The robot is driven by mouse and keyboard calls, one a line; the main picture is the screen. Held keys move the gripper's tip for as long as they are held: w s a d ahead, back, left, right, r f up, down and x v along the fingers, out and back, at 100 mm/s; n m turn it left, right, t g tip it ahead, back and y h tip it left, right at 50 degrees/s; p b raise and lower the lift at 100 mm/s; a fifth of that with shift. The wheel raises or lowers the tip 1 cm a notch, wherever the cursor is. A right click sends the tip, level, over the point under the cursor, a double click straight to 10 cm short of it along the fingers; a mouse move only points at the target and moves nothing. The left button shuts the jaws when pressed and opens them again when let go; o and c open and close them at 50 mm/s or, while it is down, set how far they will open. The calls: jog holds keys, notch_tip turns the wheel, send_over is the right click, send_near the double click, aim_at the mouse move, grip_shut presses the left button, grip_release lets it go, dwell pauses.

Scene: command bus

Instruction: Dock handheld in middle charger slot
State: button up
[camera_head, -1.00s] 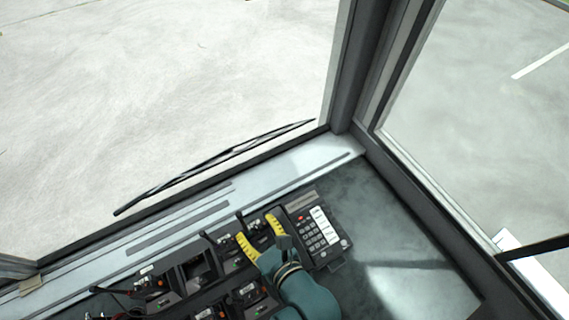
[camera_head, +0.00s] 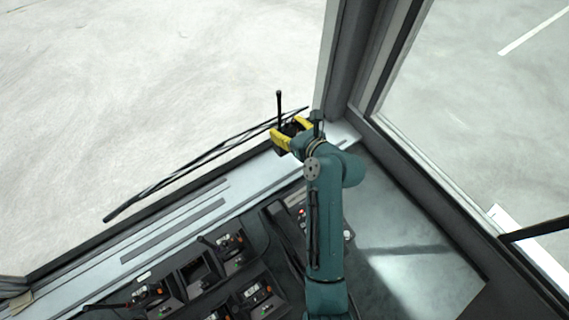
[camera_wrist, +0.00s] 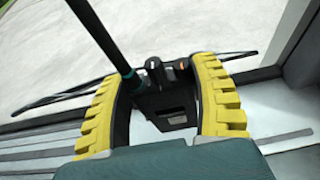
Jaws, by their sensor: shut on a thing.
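My gripper (camera_head: 291,131) is raised near the windscreen ledge, its yellow fingers shut on a dark handheld (camera_head: 293,127). The handheld's long black antenna (camera_head: 279,107) points up. In the wrist view the handheld (camera_wrist: 162,103) sits between the two fingers, with knobs and a small orange spot on top; its lower part is hidden. The charger is on the console at lower left. Its middle slot (camera_head: 197,272) looks dark and empty, between a docked handheld on the right (camera_head: 231,243) and one on the left (camera_head: 150,293). My gripper is well apart from the charger.
A keypad unit (camera_head: 301,212) is partly hidden behind my arm. More devices (camera_head: 257,292) stand in front of the charger row. The pale ledge (camera_head: 180,225) runs along the windscreen, with a wiper (camera_head: 190,165) beyond it. Grey console top (camera_head: 410,235) at right is clear.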

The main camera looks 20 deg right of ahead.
jog(key=shift+w+r, duration=0.1)
notch_tip(320, 180, down, 10)
jog(key=shift+r+p, duration=0.25)
jog(key=shift+p, duration=0.1)
jog(key=shift+f, duration=0.1)
jog(key=shift+f, duration=0.15)
jog(key=o, duration=1.3)
jog(key=shift+c, duration=0.2)
jog(key=shift+f+b, duration=0.15)
jog(key=shift+b, duration=0.2)
